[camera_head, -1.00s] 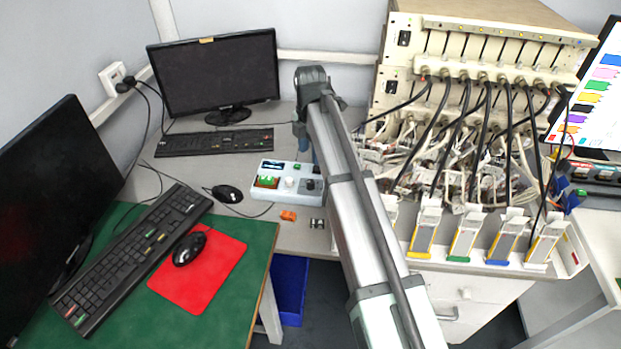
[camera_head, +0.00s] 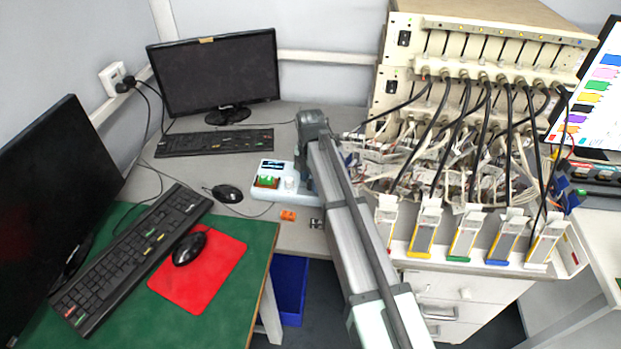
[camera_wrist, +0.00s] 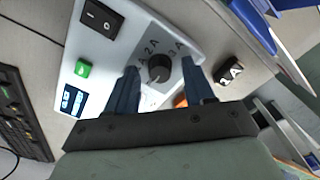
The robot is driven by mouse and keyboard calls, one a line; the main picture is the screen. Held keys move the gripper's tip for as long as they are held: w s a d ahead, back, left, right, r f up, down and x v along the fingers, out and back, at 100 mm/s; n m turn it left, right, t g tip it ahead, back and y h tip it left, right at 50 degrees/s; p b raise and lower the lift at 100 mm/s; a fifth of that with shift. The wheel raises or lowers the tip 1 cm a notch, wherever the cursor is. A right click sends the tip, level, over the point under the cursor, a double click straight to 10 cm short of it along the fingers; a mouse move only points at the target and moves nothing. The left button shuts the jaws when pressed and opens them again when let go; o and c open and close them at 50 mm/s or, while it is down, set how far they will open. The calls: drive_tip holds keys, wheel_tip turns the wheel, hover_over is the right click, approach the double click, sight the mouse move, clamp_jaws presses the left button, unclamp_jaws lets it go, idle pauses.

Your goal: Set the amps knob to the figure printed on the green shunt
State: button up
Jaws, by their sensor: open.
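The white meter box (camera_head: 262,193) stands on the grey bench; it also shows in the wrist view (camera_wrist: 105,52). Its dark amps knob (camera_wrist: 160,68) sits on a dial with 2A and 3A marks and a partly visible A mark; I cannot tell its pointer's setting. My gripper (camera_wrist: 161,90) is open, its blue fingers on either side of the knob's near side, apart from it. In that view my arm hides the knob.
The box carries a lit display (camera_wrist: 72,100), a green button (camera_wrist: 82,68) and a black rocker switch (camera_wrist: 100,18). An orange block (camera_head: 288,215) and a black block marked 2A (camera_wrist: 232,70) lie in front. A mouse (camera_head: 227,193) lies left; cabled cell racks stand right.

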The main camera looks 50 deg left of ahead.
clamp_jaws()
idle(0.4)
